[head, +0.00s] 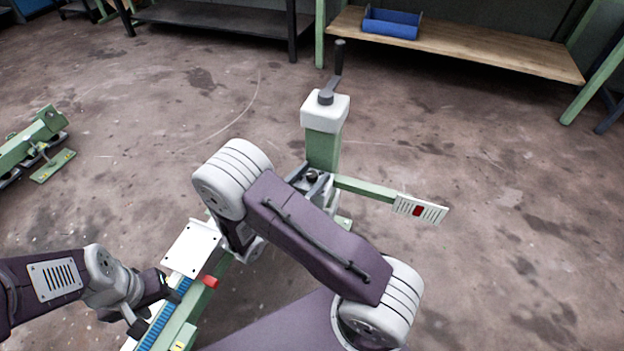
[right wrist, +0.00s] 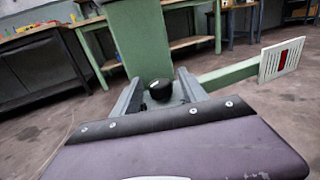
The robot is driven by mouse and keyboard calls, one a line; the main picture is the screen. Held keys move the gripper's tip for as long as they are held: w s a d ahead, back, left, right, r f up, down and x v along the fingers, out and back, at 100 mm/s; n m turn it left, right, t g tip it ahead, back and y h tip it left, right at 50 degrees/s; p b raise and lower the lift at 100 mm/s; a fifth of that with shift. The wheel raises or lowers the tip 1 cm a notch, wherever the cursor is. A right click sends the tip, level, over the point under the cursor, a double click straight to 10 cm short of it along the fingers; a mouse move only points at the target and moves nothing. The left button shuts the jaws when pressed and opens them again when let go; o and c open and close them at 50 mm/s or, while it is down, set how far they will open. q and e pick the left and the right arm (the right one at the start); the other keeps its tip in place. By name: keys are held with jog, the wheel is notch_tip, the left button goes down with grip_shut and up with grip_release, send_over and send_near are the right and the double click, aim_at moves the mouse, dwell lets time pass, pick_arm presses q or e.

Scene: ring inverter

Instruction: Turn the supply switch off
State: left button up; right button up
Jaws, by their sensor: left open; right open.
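A green post (head: 323,148) with a white cap stands at the middle of the head view. A round black knob (right wrist: 160,89) shows low in front of the post, between the fingers of my right gripper (right wrist: 159,80). The fingers are open around it, and I cannot tell if they touch it. A white slotted plate with a red rectangle (head: 418,211) sits at the end of a green arm from the post. I cannot tell which part is the supply switch. My left gripper (head: 157,305) is open beside the blue-toothed strip, at lower left.
A black crank handle (head: 337,65) rises from the cap. A bench with a blue bin (head: 392,24) stands behind. The floor at right is clear.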

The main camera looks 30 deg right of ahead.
grip_shut()
jog(key=shift+r, duration=0.1)
jog(key=shift+m+g+h+p, duration=0.3)
jog(key=shift+m+g+p, duration=0.35)
jog(key=shift+g, duration=0.25)
jog(key=shift+m+g+h+p, duration=0.3)
jog(key=shift+m+g+p, duration=0.25)
jog(key=shift+g, duration=0.35)
jog(key=m+g, duration=0.2)
jog(key=g, duration=0.1)
jog(key=shift+d+p, duration=0.1)
jog(key=shift+p, duration=0.25)
jog(key=shift+m+g, duration=0.6)
jog(key=shift+g, duration=0.8)
